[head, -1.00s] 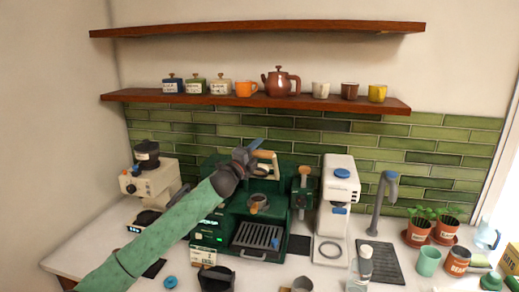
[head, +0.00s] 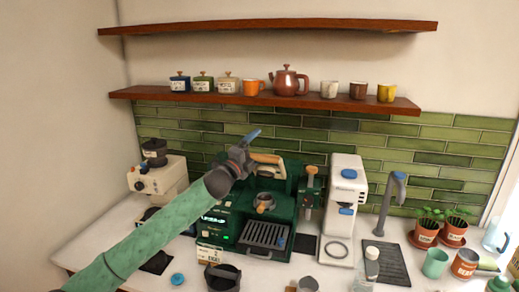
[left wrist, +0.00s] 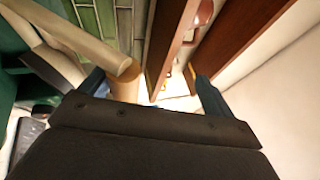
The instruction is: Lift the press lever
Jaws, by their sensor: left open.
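The press lever (head: 267,158) is on top of the dark green espresso machine (head: 222,222). It has a pale wooden handle and a cream arm. My left gripper (head: 250,145) is open just left of the handle's end, with one blue finger pointing up and right above it. In the left wrist view the wooden handle (left wrist: 85,42) comes in from the upper left. Its end lies by the left finger, partly in the gap of my open gripper (left wrist: 152,88). I cannot tell whether they touch. My right gripper is not in view.
A cream grinder (head: 160,180) stands left of the machine, behind my arm. A white machine (head: 345,205) and a grey tap (head: 390,195) stand to the right. A wooden shelf (head: 230,97) with jars, teapot and cups hangs above. A dark jug (head: 222,277) stands in front.

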